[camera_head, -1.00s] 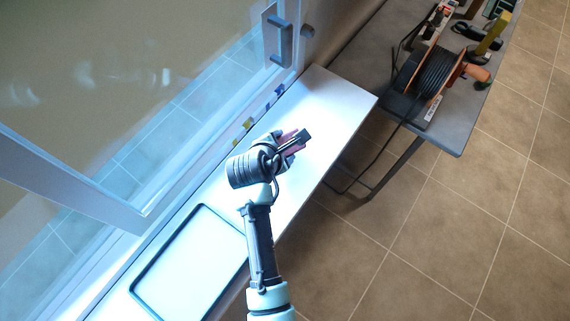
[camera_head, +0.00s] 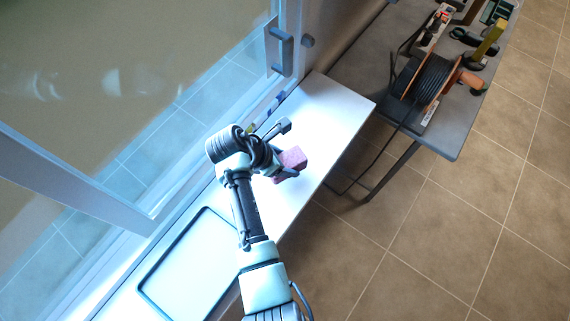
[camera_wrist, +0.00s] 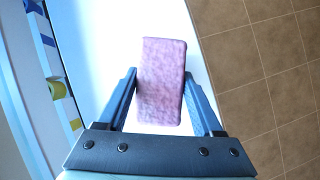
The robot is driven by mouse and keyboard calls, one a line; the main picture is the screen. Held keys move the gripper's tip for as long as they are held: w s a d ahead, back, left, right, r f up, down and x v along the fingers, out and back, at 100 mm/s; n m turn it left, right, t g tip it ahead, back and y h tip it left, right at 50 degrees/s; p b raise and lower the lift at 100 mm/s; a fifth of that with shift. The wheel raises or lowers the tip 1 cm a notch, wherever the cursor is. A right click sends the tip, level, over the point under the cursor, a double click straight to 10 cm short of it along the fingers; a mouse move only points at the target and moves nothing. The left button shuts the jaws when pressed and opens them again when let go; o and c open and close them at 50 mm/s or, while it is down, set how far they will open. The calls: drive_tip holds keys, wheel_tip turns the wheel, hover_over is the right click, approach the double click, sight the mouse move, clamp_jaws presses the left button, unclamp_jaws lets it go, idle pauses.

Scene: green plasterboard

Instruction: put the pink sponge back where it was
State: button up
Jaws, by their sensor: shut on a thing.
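The pink sponge (camera_head: 292,160) is a speckled block at my gripper (camera_head: 283,150), over the right part of the white sill. In the wrist view, the sponge (camera_wrist: 161,82) stands lengthwise between the two dark fingers of my gripper (camera_wrist: 160,78), which are shut on it. Its far end sticks out past the fingertips. The white sill (camera_head: 330,115) shows around and beyond it. I cannot tell whether the sponge touches the sill.
A dark-rimmed tray (camera_head: 147,290) lies on the sill at lower left. A yellow roll (camera_wrist: 57,90) and blue pieces sit along the window side. A grey table with a cable reel (camera_head: 430,82) stands at upper right. The sill right of my gripper is clear.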

drive_tip(key=shift+f, duration=1.5)
drive_tip(key=shift+f, duration=0.1)
drive_tip(key=o, duration=1.2)
